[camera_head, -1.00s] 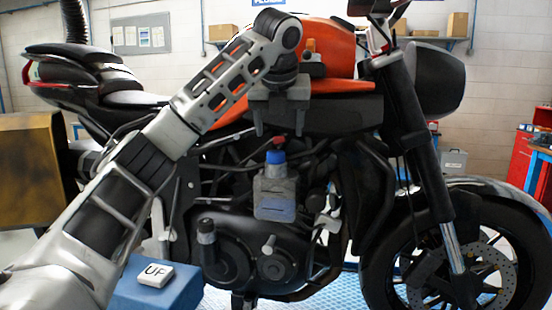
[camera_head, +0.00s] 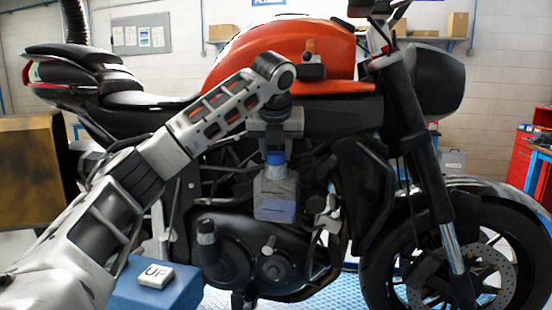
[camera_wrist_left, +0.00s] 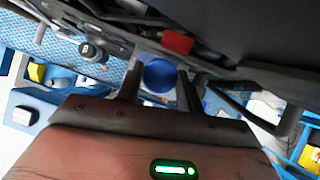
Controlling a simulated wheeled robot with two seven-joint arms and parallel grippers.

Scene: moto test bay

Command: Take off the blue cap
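The blue cap (camera_head: 275,157) sits on top of a grey reservoir (camera_head: 274,190) with a bluish lower part, on the motorcycle's side. My left gripper (camera_head: 274,150) points down over the cap, with its fingers at either side of it. In the left wrist view the round blue cap (camera_wrist_left: 158,76) lies between the two dark fingertips of my left gripper (camera_wrist_left: 158,88). The fingers are apart, with a narrow gap showing beside the cap, so the gripper looks open. My right gripper is not in view.
The motorcycle's orange tank (camera_head: 300,55) and dark frame are close above and behind my gripper. A red part (camera_wrist_left: 177,41) lies near the fingers in the wrist view. A blue box (camera_head: 160,293) with a white labelled block (camera_head: 156,274) stands at the lower left.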

